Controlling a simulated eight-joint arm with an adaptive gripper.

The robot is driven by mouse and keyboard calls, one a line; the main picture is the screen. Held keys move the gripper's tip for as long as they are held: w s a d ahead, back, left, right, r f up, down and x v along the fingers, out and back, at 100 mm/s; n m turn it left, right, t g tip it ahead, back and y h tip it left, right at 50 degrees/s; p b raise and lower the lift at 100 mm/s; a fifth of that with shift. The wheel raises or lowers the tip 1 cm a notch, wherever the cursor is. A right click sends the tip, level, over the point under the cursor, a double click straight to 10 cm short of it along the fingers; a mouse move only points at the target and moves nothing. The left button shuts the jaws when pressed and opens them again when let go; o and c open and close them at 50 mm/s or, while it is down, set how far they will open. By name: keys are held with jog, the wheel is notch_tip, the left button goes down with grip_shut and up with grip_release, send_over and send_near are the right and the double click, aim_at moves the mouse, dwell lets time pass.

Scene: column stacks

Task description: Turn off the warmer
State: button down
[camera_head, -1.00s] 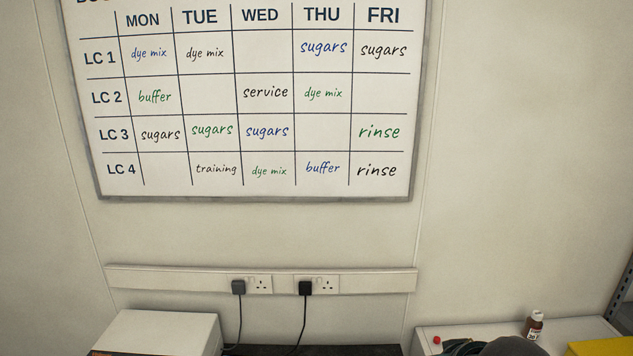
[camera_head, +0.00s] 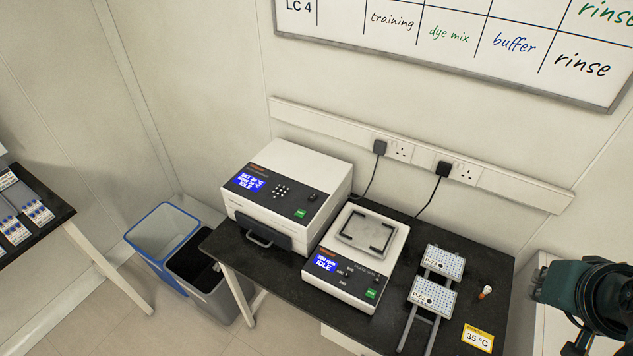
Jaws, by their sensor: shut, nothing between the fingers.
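The warmer appears to be the white box (camera_head: 300,160) at the back left of the black bench in the head view. Its sloping dark front panel has a lit blue display (camera_head: 249,182) with a temperature setting and "IDLE". A keypad (camera_head: 282,191), a green button (camera_head: 301,213) and a small dark switch (camera_head: 312,197) sit to its right. Part of my teal and black arm shows at the right edge, well away from the warmer. My gripper's fingers do not show.
A second white device (camera_head: 345,287) with an "IDLE" display stands right of the warmer. Two well plates (camera_head: 445,262) (camera_head: 432,297), a small vial (camera_head: 485,292) and a yellow "35 °C" card (camera_head: 477,338) are farther right. Two bins (camera_head: 163,235) (camera_head: 205,270) stand left of the bench.

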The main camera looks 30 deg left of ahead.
jog(key=w+a+r+g+y+p, duration=0.1)
jog(key=w+a+r+g+p, duration=0.1)
jog(key=w+a, duration=0.5)
jog(key=w+a+r+g+p, duration=0.1)
jog(key=w+a+r, duration=0.25)
jog(key=a, duration=0.75)
jog(key=w+a+r+g+y+p, duration=0.1)
jog(key=w+a+r+g+p, duration=0.1)
jog(key=w+a, duration=0.5)
jog(key=g+h+p, duration=0.2)
jog(key=g+p, duration=0.2)
send_over(310, 197)
jog(key=w, duration=0.3)
notch_tip(310, 197, down, 10)
jog(key=shift+w, duration=0.2)
jog(key=shift+f, duration=0.1)
jog(key=s+f, duration=0.1)
jog(key=f, duration=0.3)
jog(key=f+p, duration=0.1)
jog(key=f, duration=0.4)
jog(key=s+f, duration=0.1)
jog(key=f, duration=0.3)
jog(key=shift+s+f, duration=0.3)
